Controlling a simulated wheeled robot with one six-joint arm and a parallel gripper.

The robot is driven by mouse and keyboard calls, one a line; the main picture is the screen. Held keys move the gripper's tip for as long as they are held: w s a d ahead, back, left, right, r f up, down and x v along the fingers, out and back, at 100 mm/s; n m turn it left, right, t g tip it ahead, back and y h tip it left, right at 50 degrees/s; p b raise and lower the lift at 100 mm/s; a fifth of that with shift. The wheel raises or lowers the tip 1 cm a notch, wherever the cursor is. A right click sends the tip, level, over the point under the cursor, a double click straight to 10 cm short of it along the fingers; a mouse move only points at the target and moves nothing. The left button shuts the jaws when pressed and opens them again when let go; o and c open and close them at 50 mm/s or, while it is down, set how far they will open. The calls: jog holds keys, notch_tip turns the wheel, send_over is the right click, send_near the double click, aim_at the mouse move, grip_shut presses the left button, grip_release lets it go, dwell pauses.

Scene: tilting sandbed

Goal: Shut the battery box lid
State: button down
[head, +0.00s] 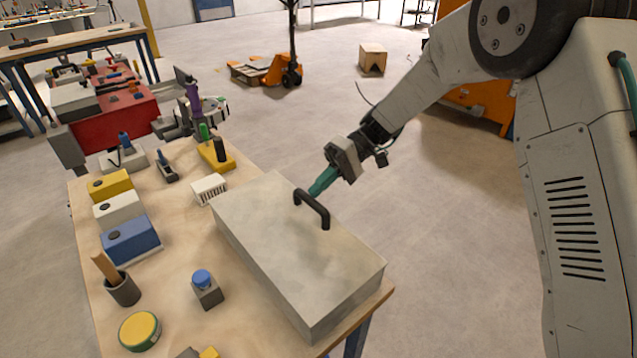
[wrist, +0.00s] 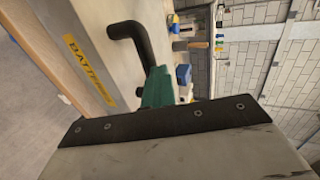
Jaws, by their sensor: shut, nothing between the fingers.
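The battery box (head: 345,296) is a long pale grey box on the workbench's right side. Its lid (head: 265,225) looks flat on top, with no gap that I can make out. A black bar handle (head: 313,208) stands on the lid near its right edge. In the wrist view the handle (wrist: 130,32) and a yellow label (wrist: 88,70) with black letters show. My gripper (head: 317,188), with teal fingers, is shut and empty beside the handle's far end. Its fingers show in the wrist view (wrist: 157,88), overlapping the handle's lower end. I cannot tell whether they touch.
The workbench (head: 180,290) also holds a small white slotted block (head: 209,189), yellow, white and blue boxes (head: 130,240), a cup (head: 122,289), a blue-topped block (head: 206,289) and a green-rimmed round tin (head: 139,331). Open floor lies right of the bench.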

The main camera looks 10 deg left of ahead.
jog(key=shift+d+f, duration=0.15)
jog(key=shift+f, duration=0.35)
jog(key=shift+r, duration=0.1)
jog(key=r+v, duration=0.1)
jog(key=v, duration=1.1)
jog(key=s+d+r+m+t+h, duration=0.3)
jog(key=s+d, duration=0.5)
jog(key=s, duration=0.3)
jog(key=s+d+r+m+t+h, duration=0.2)
jog(key=s+d, duration=0.6)
jog(key=s, duration=0.4)
jog(key=s+d+r+m+t+h, duration=0.3)
jog(key=s+d+t, duration=0.3)
jog(key=s+d, duration=0.3)
jog(key=s+m, duration=0.1)
jog(key=s, duration=0.2)
jog(key=shift+s+r+h, duration=0.15)
jog(key=shift+r+h, duration=0.2)
jog(key=shift+h, duration=0.05)
